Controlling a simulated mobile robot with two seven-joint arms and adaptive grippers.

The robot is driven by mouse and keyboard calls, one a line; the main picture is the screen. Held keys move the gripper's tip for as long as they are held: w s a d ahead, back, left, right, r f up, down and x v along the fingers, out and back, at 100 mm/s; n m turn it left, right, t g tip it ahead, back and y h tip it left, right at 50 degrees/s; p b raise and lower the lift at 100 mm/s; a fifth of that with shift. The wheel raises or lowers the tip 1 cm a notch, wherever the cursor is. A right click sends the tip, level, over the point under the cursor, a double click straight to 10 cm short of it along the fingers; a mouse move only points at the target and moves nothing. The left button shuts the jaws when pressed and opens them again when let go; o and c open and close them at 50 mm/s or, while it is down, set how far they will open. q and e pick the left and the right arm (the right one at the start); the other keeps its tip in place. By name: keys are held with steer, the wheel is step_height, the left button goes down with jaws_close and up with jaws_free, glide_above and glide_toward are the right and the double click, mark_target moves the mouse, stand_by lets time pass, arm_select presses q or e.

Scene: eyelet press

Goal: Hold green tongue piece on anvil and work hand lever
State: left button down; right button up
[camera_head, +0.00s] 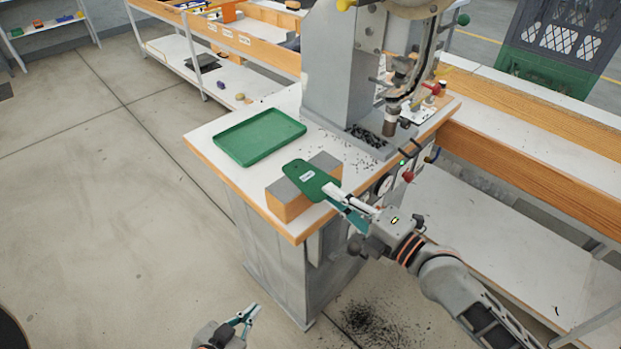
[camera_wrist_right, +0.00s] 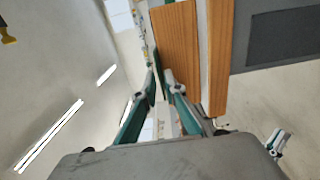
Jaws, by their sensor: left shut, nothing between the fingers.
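The green tongue piece (camera_head: 308,178), with a small white label, lies on a wooden block (camera_head: 288,207) with a grey top at the table's near corner. My right gripper (camera_head: 333,194) is at the piece's near end; its fingers stand slightly apart. I cannot make out the hand lever for certain.
An empty green tray (camera_head: 259,136) lies on the white table left of the press. Small dark bits are scattered around the press foot. Gauges and knobs (camera_head: 408,176) are on the table's right side. A wooden-edged bench (camera_head: 540,166) stands at the right; the left floor is open.

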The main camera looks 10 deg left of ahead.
steer(key=shift+r, duration=0.1)
jaws_close()
steer(key=r+v, duration=0.2)
steer(key=v, duration=0.7)
steer(key=shift+p, duration=0.35)
stand_by(0.4)
stand_by(0.4)
